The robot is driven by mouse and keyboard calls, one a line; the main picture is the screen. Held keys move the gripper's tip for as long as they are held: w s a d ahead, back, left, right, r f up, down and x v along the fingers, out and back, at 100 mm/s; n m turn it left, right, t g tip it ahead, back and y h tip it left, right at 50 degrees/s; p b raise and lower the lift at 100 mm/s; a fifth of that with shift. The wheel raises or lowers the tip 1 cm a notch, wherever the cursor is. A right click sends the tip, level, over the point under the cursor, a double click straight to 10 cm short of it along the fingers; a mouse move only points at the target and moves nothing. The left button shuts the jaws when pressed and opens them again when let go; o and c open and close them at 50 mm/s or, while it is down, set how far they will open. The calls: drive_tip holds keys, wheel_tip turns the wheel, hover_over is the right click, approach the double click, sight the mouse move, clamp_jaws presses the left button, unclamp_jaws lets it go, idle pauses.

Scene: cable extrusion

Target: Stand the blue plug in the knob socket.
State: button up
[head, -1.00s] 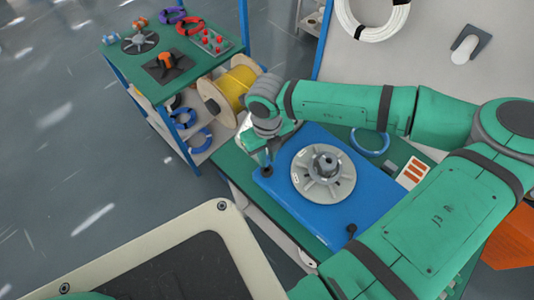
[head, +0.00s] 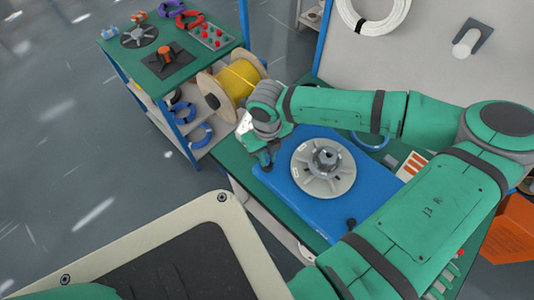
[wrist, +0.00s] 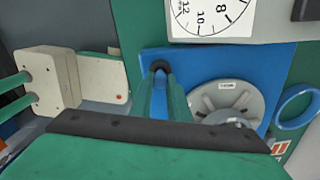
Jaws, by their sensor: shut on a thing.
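My gripper (head: 265,161) points down over the left corner of the blue board (head: 330,218). Its fingers also show in the wrist view (wrist: 164,92), close together. A narrow bluish strip between them is probably the blue plug, mostly hidden by the fingers. A dark round piece (wrist: 160,66), perhaps the knob socket, shows at the fingertips over the board's corner. I cannot tell whether the plug sits in it or just above it.
A grey slotted disc (head: 310,187) with a raised hub lies on the board, right of my gripper. A black knob (head: 351,223) stands near the board's front edge. A blue ring (wrist: 298,107) lies to the right. A yellow cable spool (head: 212,90) stands behind left.

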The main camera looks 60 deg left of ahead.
drive_tip(key=shift+f, duration=0.35)
drive_tip(key=shift+f, duration=0.4)
idle(0.7)
drive_tip(key=o, duration=0.9)
drive_tip(key=shift+r, duration=4)
